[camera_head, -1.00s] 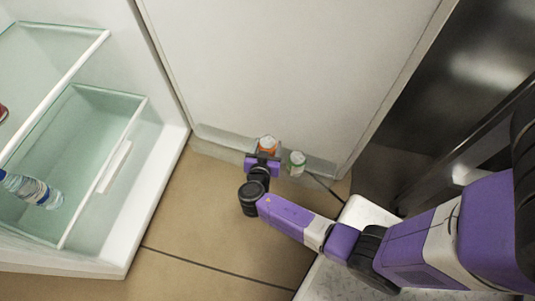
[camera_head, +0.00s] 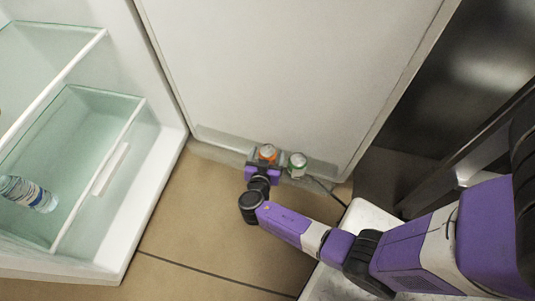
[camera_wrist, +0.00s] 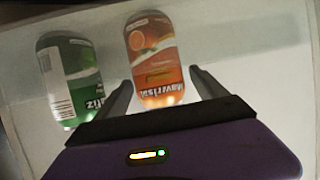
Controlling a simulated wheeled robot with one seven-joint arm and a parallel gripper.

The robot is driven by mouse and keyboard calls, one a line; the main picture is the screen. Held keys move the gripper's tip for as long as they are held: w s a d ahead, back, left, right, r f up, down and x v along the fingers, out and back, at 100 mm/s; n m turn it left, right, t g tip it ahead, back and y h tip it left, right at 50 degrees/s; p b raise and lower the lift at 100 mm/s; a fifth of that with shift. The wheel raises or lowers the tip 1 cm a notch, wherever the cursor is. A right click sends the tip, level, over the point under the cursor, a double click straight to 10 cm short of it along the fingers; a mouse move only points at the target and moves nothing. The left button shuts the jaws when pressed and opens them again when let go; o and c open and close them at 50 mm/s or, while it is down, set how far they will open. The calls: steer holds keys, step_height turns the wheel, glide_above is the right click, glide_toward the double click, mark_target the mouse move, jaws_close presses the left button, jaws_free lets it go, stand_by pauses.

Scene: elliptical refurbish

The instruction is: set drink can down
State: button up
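An orange drink can (camera_head: 267,153) stands in the low shelf at the bottom of the white fridge door. It also shows in the wrist view (camera_wrist: 156,62), with orange-fruit print. My gripper (camera_head: 265,162) is at the can's near side. In the wrist view its two fingers (camera_wrist: 162,82) are spread on either side of the can's near end, with a clear gap on the right. The can appears to rest on the shelf; its base is hidden in the head view.
A green can (camera_head: 298,163) stands just right of the orange can, also in the wrist view (camera_wrist: 71,80). The door shelf (camera_head: 222,139) has free room to the left. The open fridge holds a water bottle (camera_head: 28,194) in a glass drawer (camera_head: 118,128).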

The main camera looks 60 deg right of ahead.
steer(key=shift+r, duration=0.2)
steer(key=p+v, duration=0.5)
steer(key=v, duration=0.6)
steer(key=s+a+f+n+y, duration=0.2)
steer(key=s+f+n+y, duration=0.1)
steer(key=s, duration=0.2)
steer(key=s+a+f+n+y, duration=0.2)
steer(key=s+y, duration=0.1)
steer(key=s, duration=0.2)
steer(key=s+a+r+n+t+y, duration=0.2)
steer(key=s+a+r+n+y, duration=0.2)
steer(key=s+a+r, duration=0.15)
steer(key=s+a+r+n+t+y, duration=0.1)
steer(key=s+r+n+t, duration=0.1)
steer(key=r, duration=1.3)
steer(key=s+a+r+n+t+y, duration=0.1)
steer(key=r+t, duration=0.4)
steer(key=r, duration=1)
steer(key=shift+s+n+t, duration=0.3)
steer(key=shift+s+n, duration=0.2)
steer(key=shift+n, duration=0.1)
